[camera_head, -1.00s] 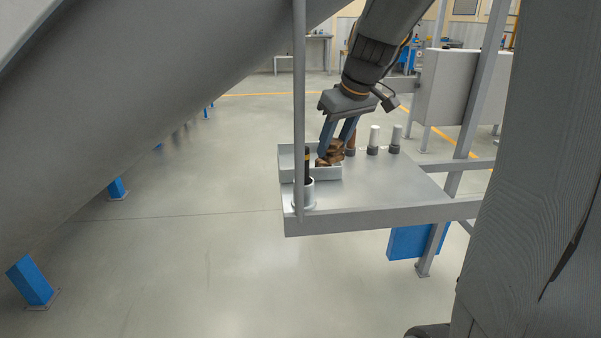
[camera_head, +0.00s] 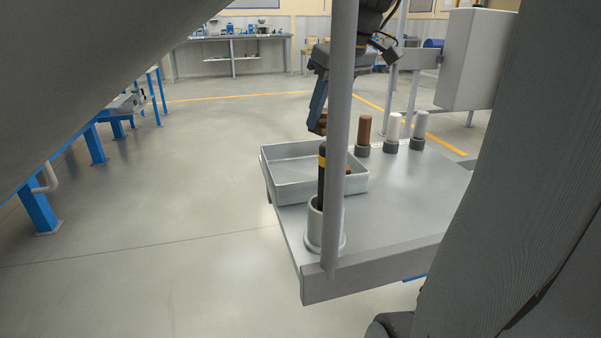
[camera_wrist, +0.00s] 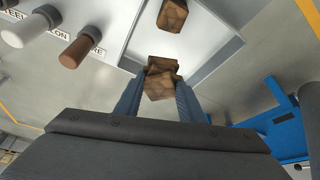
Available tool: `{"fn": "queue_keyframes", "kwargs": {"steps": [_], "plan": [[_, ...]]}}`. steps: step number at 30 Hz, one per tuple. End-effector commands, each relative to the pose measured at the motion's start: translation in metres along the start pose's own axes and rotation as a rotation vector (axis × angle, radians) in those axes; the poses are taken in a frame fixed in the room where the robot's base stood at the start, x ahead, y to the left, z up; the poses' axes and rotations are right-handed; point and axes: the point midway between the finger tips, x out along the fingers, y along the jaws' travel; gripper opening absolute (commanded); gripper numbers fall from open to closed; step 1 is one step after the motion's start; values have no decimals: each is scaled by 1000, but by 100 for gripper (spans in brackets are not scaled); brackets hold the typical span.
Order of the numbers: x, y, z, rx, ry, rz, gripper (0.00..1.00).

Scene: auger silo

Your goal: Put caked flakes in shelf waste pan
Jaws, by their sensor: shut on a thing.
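The grey waste pan (camera_head: 283,190) sits on the left part of the metal shelf (camera_head: 400,215), partly behind a vertical post. My gripper (camera_head: 318,112) is above the pan's far edge, shut on a brown caked flake lump (camera_head: 316,124). In the wrist view the held lump (camera_wrist: 158,87) is between the blue fingers (camera_wrist: 158,95), against or in front of a second brown piece (camera_wrist: 161,65); I cannot tell if they touch. Another brown piece (camera_wrist: 172,15) lies in the pan. In the head view a brown bit (camera_head: 348,169) shows inside the pan beside the post.
A grey vertical post (camera_head: 340,130) stands before the pan. One brown (camera_head: 364,130) and two white cylinders (camera_head: 394,127) stand behind, in dark bases. The shelf's right front is clear.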

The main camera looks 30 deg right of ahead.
Motion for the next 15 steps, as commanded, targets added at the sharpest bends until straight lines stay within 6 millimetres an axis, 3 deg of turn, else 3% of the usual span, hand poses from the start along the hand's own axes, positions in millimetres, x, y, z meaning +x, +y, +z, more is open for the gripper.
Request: {"fn": "queue_keyframes", "kwargs": {"steps": [15], "plan": [[61, 0, 26, 1, -1, 0, 8]]}}
